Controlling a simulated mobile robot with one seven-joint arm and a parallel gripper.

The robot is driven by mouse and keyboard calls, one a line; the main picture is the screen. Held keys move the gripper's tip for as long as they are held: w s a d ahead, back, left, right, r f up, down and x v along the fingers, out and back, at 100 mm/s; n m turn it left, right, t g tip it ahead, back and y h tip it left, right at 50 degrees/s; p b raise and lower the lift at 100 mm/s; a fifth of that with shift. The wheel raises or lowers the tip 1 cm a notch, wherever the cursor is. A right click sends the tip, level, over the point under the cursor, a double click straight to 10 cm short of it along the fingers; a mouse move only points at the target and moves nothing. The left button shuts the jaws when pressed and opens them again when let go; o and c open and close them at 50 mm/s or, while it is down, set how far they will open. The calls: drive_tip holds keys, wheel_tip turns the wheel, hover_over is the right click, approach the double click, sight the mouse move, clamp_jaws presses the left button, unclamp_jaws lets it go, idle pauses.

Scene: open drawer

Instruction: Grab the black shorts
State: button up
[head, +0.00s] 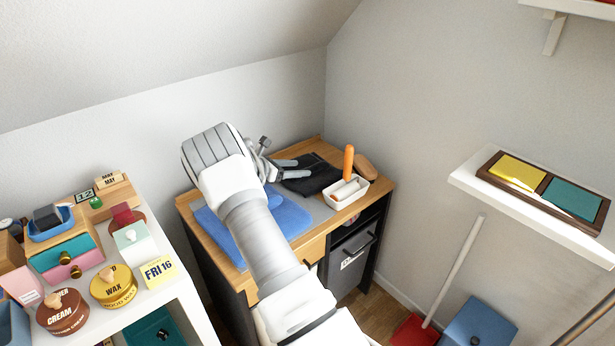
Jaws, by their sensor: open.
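The black shorts (318,178) look like a dark folded cloth lying on top of the wooden cabinet (313,243), towards its back right. My gripper (303,168) is open, with its fingers pointing right at the near left edge of the black cloth. One finger appears over or beside the cloth; I cannot tell whether it touches. No cloth is visibly held. My arm crosses the cabinet top and hides part of it.
A blue cloth (222,238) lies left on the cabinet. A white tray (347,192) with an orange-handled item (348,160) stands right of the shorts. A cluttered white shelf (172,285) is at left; a wall shelf (475,182) is at right. Walls close in behind.

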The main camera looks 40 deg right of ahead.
sight(310, 168)
drive_tip(key=x, duration=0.1)
drive_tip(key=b+x, duration=0.1)
drive_tip(key=x, duration=0.1)
drive_tip(key=b+x, duration=0.1)
drive_tip(key=x, duration=0.1)
drive_tip(key=shift+s+d, duration=0.15)
drive_tip(key=shift+s, duration=0.2)
drive_tip(key=shift+r, duration=0.1)
clamp_jaws()
